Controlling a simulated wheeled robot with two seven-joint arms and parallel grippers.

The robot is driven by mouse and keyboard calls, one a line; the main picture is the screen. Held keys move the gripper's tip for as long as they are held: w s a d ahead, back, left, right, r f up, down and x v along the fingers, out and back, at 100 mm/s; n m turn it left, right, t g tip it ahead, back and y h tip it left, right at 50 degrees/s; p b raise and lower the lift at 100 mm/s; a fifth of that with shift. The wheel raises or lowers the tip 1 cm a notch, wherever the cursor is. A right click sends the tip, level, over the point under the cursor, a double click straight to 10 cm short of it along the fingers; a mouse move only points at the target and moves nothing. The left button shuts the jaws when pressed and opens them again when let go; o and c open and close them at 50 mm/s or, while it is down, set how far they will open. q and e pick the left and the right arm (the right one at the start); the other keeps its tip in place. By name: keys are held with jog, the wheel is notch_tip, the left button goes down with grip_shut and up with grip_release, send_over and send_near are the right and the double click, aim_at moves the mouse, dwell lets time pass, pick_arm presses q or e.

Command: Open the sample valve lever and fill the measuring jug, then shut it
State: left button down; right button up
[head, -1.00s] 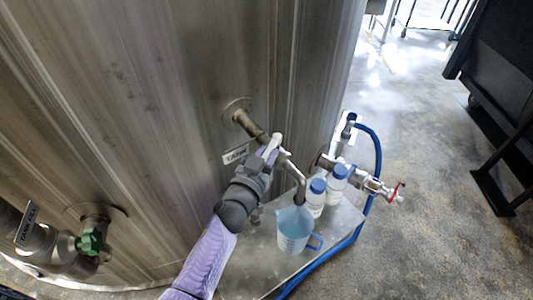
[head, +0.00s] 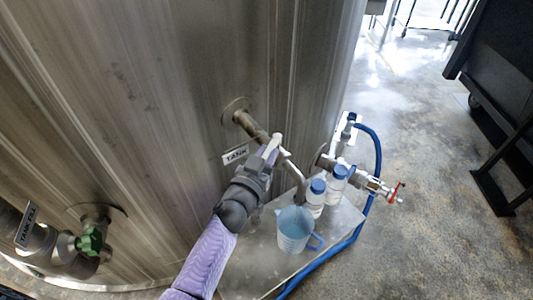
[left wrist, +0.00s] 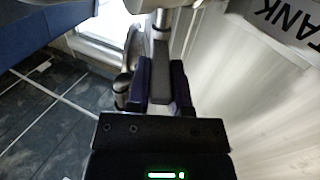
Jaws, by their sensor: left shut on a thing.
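The sample valve's pipe (head: 248,124) comes out of the big steel tank, and its bent spout (head: 298,178) points down over the measuring jug. The measuring jug (head: 293,232) is pale blue and see-through with a blue handle. It stands upright on a metal ledge below the spout; I cannot tell its liquid level or whether liquid is flowing. My left gripper (head: 267,158) is shut on the valve lever (head: 274,142). My right gripper is not in view.
Two white bottles with blue caps (head: 338,171) stand beside the jug on the metal ledge (head: 262,265). Behind them are a red-handled valve (head: 396,192) and a blue hose (head: 378,150). A green-handled valve (head: 90,241) is at lower left. Open floor lies right.

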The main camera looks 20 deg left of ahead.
aim_at(271, 141)
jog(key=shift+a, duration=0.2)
pick_arm(q)
jog(key=shift+a+m+h, duration=0.1)
jog(key=shift+m+h, duration=0.2)
jog(key=m+h, duration=0.1)
jog(key=h, duration=0.1)
jog(key=a+m+g+h, duration=0.1)
jog(key=h, duration=0.1)
jog(key=w+a+m+g+h, duration=0.1)
jog(key=m+h, duration=0.1)
jog(key=shift+a+f+p, duration=0.1)
jog(key=shift+a+p, duration=0.05)
jog(key=shift+p, duration=0.2)
jog(key=shift+w+a+m+g+h+b, duration=0.15)
jog(key=shift+m+g+h+b, duration=0.25)
jog(key=shift+h, duration=0.25)
jog(key=shift+a+m+g+h+b, duration=0.15)
jog(key=shift+m+g+h+b, duration=0.15)
jog(key=shift+m+g+h, duration=0.3)
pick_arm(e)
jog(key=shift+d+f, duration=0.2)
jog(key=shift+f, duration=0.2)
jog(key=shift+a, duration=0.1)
